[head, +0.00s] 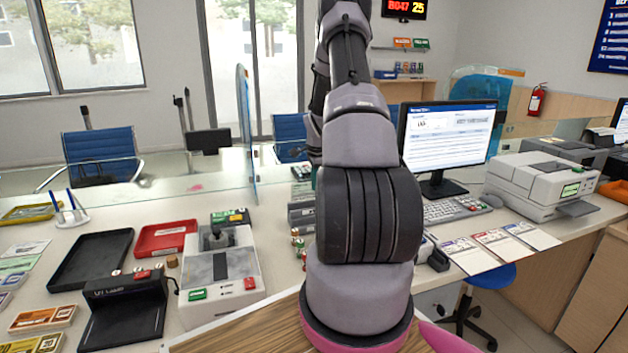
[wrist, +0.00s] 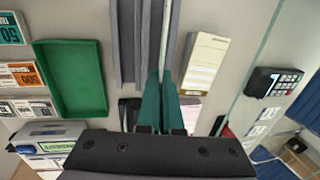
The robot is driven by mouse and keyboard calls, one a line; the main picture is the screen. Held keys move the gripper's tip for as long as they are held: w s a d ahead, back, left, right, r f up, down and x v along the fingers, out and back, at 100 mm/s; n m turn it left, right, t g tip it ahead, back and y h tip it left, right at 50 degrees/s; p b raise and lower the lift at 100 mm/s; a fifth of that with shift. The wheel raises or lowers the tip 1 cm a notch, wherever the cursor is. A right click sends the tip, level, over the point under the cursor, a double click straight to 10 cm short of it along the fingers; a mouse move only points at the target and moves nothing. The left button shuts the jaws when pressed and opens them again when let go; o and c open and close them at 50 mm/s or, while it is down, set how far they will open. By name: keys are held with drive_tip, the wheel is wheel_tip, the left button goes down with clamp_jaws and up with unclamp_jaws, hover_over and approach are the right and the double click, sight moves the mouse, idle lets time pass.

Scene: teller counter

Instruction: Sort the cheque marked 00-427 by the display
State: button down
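The display (head: 447,135) stands lit at the right of the counter in the head view; its text is too small to read. In the wrist view my gripper (wrist: 163,78) has its dark green fingers close together. A thin pale sheet (wrist: 166,35), seen edge-on, runs out from between the fingertips and looks pinched there. It may be a cheque; no face or mark shows, so I cannot tell if it reads 00-427. Grey upright bars (wrist: 125,40) of a holder flank it. In the head view my arm hides the gripper.
A green tray (wrist: 69,78) lies left and a cream slip pad (wrist: 205,65) right in the wrist view. In the head view, a black tray (head: 92,260), red tray (head: 165,238), counter machine (head: 220,275), keyboard (head: 455,210), printer (head: 540,182) and several cards (head: 500,243) crowd the counter.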

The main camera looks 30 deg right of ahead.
sight(314, 194)
drive_tip(key=shift+f, duration=2.5)
drive_tip(key=c, duration=1)
unclamp_jaws()
drive_tip(key=shift+r, duration=3.5)
